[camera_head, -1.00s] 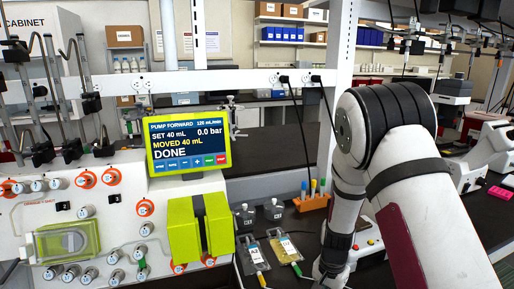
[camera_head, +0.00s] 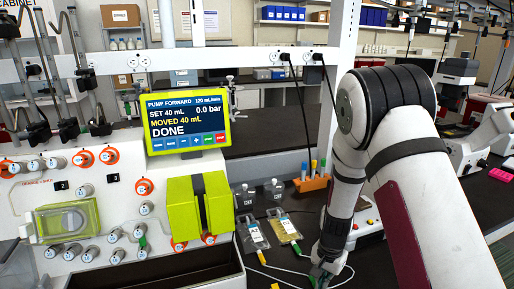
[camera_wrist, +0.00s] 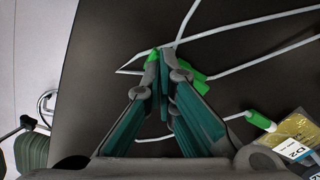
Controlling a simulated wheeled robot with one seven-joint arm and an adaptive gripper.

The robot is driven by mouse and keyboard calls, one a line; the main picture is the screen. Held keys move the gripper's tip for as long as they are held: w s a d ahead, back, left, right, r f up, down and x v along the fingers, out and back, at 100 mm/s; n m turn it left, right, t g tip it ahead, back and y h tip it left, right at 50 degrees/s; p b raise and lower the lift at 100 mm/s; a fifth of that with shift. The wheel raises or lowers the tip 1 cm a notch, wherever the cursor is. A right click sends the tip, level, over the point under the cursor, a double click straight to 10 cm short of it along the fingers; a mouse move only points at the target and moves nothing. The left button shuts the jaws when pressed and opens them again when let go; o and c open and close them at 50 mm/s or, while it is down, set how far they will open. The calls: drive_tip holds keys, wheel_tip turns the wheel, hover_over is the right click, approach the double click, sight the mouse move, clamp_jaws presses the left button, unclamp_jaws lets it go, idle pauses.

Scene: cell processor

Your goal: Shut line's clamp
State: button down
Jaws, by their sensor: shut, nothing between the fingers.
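A green clamp (camera_wrist: 195,80) sits on the thin white line (camera_wrist: 228,31) in the wrist view, on the dark bench top. My gripper (camera_wrist: 164,52) is shut, its fingertips together right at the clamp. Green shows on both sides of the tips, and the fingers hide the clamp's middle. I cannot tell whether the clamp is open or closed. In the head view my gripper (camera_head: 322,270) is low on the bench at the bottom edge, with a bit of green beside it.
Two fluid bags (camera_head: 284,230) (camera_head: 252,232) with coloured ports lie left of my gripper. The wrist view shows a bag (camera_wrist: 296,142) and a green-tipped tube (camera_wrist: 260,121). The cell processor (camera_head: 100,190) stands left, its screen (camera_head: 187,122) reading DONE. An orange rack (camera_head: 314,183) stands behind.

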drive_tip(key=shift+r+p, duration=1.25)
drive_tip(key=shift+r, duration=1.25)
drive_tip(key=shift+r, duration=0.1)
drive_tip(key=s+a+r+n+t+y, duration=0.15)
drive_tip(key=s+r, duration=0.25)
drive_tip(key=r, duration=0.7)
drive_tip(key=s+r+n+t+h, duration=0.1)
drive_tip(key=s+r+n, duration=0.15)
drive_tip(key=r, duration=0.95)
drive_tip(key=s+r+n, duration=0.1)
drive_tip(key=s+r, duration=0.2)
drive_tip(key=s, duration=0.3)
drive_tip(key=s+d+r+n+t, duration=0.1)
drive_tip(key=s+r+n, duration=0.1)
drive_tip(key=s+r, duration=0.2)
drive_tip(key=s+r+n+t, duration=0.1)
drive_tip(key=s+r, duration=0.2)
drive_tip(key=s, duration=0.6)
drive_tip(key=shift+s+d+r, duration=0.2)
drive_tip(key=shift+d+r, duration=0.05)
drive_tip(key=shift+d, duration=0.15)
drive_tip(key=shift+t, duration=0.25)
